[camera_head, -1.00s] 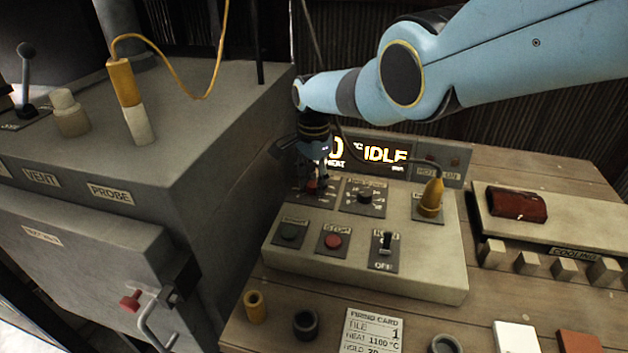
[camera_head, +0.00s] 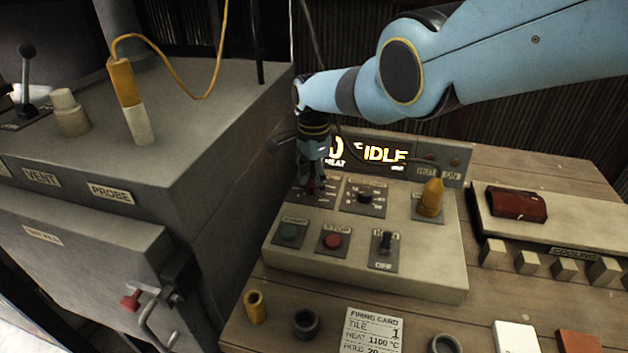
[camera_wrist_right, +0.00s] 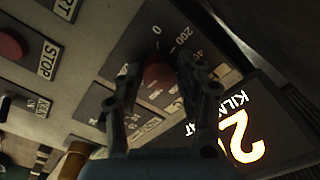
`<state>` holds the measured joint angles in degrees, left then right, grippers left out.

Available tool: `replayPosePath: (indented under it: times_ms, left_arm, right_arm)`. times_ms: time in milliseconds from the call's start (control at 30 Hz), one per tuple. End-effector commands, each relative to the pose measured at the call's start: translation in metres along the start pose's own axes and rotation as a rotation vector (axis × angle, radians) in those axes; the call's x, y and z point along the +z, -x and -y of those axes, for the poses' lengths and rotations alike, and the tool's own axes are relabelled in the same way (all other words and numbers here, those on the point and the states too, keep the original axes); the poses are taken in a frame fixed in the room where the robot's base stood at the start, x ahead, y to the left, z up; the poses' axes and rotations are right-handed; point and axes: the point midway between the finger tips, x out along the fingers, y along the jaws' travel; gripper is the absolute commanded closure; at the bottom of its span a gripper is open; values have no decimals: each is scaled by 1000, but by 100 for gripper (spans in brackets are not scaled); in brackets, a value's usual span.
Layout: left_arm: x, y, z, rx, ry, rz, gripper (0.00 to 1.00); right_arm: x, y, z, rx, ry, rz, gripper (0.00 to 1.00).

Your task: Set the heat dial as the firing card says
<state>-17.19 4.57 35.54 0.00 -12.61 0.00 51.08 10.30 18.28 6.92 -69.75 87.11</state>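The firing card (camera_head: 373,333) lies at the front of the bench and reads tile 1, heat 1100 °C; its hold line is cut off. The heat dial is a red-brown knob (camera_wrist_right: 157,77) at the left of the sloped control panel (camera_head: 365,265); its scale shows 0, 200 and 400. My right gripper (camera_head: 312,185) points down at it. In the wrist view, the fingers of this gripper (camera_wrist_right: 160,82) stand on either side of the knob, with a small gap at the left finger. The knob's pointer is hidden. My left gripper is not in view.
The lit display (camera_head: 370,153) reads IDLE, its temperature partly hidden. The kiln (camera_head: 110,210) stands left.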

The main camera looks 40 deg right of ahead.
Motion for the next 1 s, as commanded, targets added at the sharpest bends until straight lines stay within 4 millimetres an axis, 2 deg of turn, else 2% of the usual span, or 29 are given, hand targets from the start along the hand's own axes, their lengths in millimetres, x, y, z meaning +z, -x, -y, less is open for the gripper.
replayPosePath:
  times_ms: [33, 100, 133, 567, 800, 1000]
  left_arm:
    - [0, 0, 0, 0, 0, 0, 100]
    - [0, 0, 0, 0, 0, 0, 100]
    - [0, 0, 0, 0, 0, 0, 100]
    - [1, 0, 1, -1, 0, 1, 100]
    - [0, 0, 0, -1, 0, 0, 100]
    - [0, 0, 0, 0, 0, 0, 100]
  right_arm:
    - [0, 0, 0, -1, 0, 0, 54]
    - [0, 0, 0, 0, 0, 0, 44]
    - [0, 0, 0, 1, 0, 0, 43]
    - [-1, 6, 1, 1, 0, -1, 43]
    - [0, 30, 0, -2, 1, -1, 43]
    - [0, 74, 1, -3, 2, -1, 43]
